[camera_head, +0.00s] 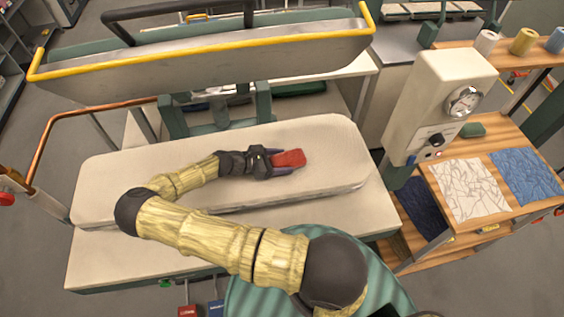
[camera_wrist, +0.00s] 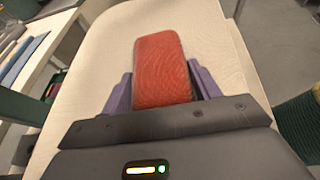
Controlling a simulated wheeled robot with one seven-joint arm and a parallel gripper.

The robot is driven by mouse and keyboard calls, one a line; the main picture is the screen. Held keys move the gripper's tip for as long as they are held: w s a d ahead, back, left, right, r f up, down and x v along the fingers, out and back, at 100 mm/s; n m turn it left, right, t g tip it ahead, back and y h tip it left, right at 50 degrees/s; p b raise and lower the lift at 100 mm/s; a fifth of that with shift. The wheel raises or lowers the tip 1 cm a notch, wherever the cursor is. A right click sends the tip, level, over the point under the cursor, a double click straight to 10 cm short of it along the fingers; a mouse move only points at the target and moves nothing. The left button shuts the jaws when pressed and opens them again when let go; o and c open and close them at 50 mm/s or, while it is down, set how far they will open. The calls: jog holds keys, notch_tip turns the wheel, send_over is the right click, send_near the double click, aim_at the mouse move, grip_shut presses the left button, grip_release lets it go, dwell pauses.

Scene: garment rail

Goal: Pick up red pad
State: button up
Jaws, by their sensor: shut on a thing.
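The red pad (camera_head: 290,158) is a small rounded block over the pale padded pressing board (camera_head: 110,190). My gripper (camera_head: 284,160) is shut on it, with one purple finger along each side. In the wrist view the red pad (camera_wrist: 161,68) stands between the two fingers of my gripper (camera_wrist: 162,88), its far end reaching past the fingertips. The pale board (camera_wrist: 105,45) fills the background under it. I cannot tell whether the pad touches the board or is just above it.
A raised metal press head with a yellow rail (camera_head: 205,55) hangs behind the board. A cream gauge box (camera_head: 440,100) stands to the right, beside a wooden shelf with folded white cloth (camera_head: 468,188) and blue cloth (camera_head: 528,175).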

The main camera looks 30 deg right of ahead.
aim_at(281, 159)
notch_tip(281, 159, up, 9)
jog(key=b, duration=0.3)
jog(key=shift+r, duration=0.15)
dwell(0.5)
